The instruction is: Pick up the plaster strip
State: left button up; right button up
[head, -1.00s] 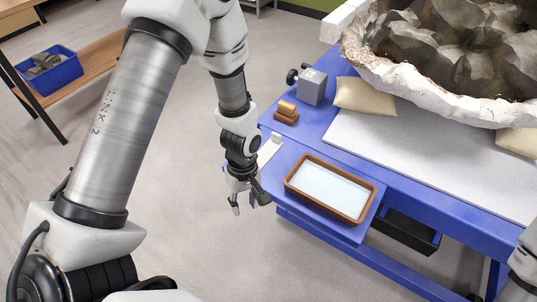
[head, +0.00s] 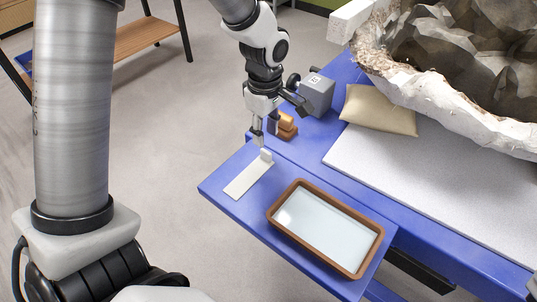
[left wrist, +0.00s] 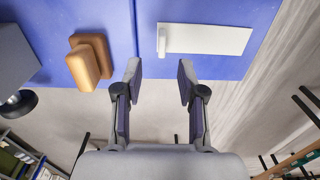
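The plaster strip (head: 247,178) is a flat whitish strip lying on the blue side shelf, with a small raised piece (head: 266,155) at its far end. In the left wrist view the strip (left wrist: 208,39) lies beyond the fingertips, slightly right of centre, with its raised end nearest the middle. My left gripper (head: 264,140) is above the shelf's far edge, near the raised end, apart from the strip. In the left wrist view its fingers (left wrist: 160,72) are spread with nothing between them. My right gripper is not in view.
A brown-rimmed tray of pale liquid (head: 275,217) sits right of the strip on the blue shelf (head: 215,187). A brown block (head: 286,131) and a grey box (head: 317,92) stand just right of the gripper. A tan sandbag (head: 372,112) and a large fossil jacket (head: 470,125) lie farther right.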

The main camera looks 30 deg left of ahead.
aim_at(266, 151)
pick_arm(q)
notch_tip(266, 151, down, 7)
jog(key=shift+s+d+f+b, duration=0.1)
jog(key=shift+d+f+b, duration=0.05)
jog(key=shift+b, duration=0.45)
jog(key=shift+s, duration=0.1)
jog(key=shift+c, duration=1.4)
grip_shut()
